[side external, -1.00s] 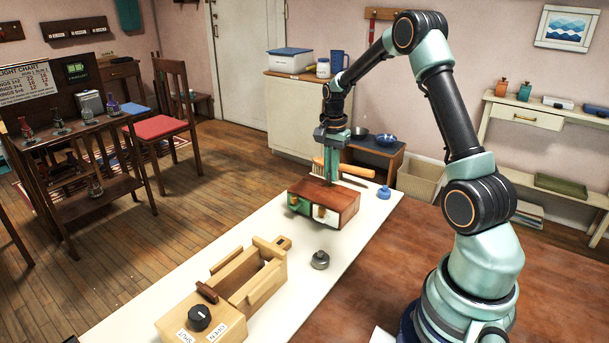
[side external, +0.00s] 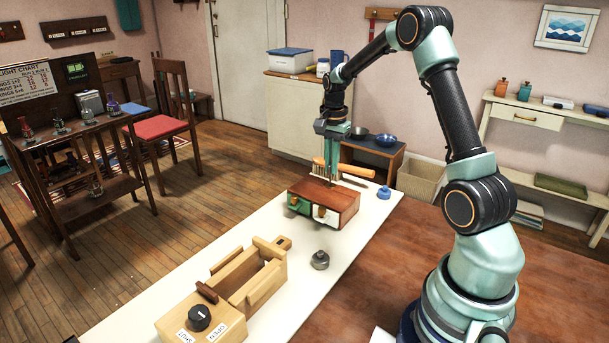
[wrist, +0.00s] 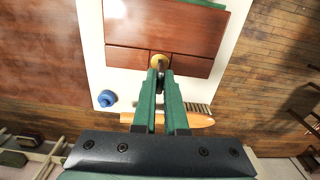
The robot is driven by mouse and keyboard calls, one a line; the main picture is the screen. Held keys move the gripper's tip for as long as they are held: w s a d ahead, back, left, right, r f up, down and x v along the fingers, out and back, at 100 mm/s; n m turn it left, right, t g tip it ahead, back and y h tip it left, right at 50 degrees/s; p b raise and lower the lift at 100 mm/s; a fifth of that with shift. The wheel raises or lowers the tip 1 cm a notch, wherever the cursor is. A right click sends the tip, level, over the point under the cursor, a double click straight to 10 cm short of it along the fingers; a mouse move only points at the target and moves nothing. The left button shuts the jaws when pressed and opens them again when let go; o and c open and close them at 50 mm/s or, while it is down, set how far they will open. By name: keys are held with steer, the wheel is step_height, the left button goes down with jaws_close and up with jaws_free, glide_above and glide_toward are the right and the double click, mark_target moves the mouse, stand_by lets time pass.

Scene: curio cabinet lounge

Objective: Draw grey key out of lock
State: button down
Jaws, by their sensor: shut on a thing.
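A reddish-brown wooden box (side external: 342,198) with green and white drawer fronts stands on the white table strip. It also shows from above in the wrist view (wrist: 188,30). A round brass lock plate (wrist: 159,58) sits on its top. My gripper (side external: 331,172) points straight down over the box top. In the wrist view its fingertips (wrist: 160,78) are shut on the small grey key (wrist: 160,68), in line with the brass plate. The fingers hide most of the key. I cannot tell how much of the key is inside the lock.
An orange-handled brush (side external: 358,170) lies just behind the box. A blue knobbed object (side external: 384,193) stands to its right. A grey round weight (side external: 320,260) and a pale wooden latch box (side external: 250,278) with a black dial (side external: 199,317) stand nearer the camera.

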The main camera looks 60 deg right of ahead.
steer(key=shift+r, duration=1.5)
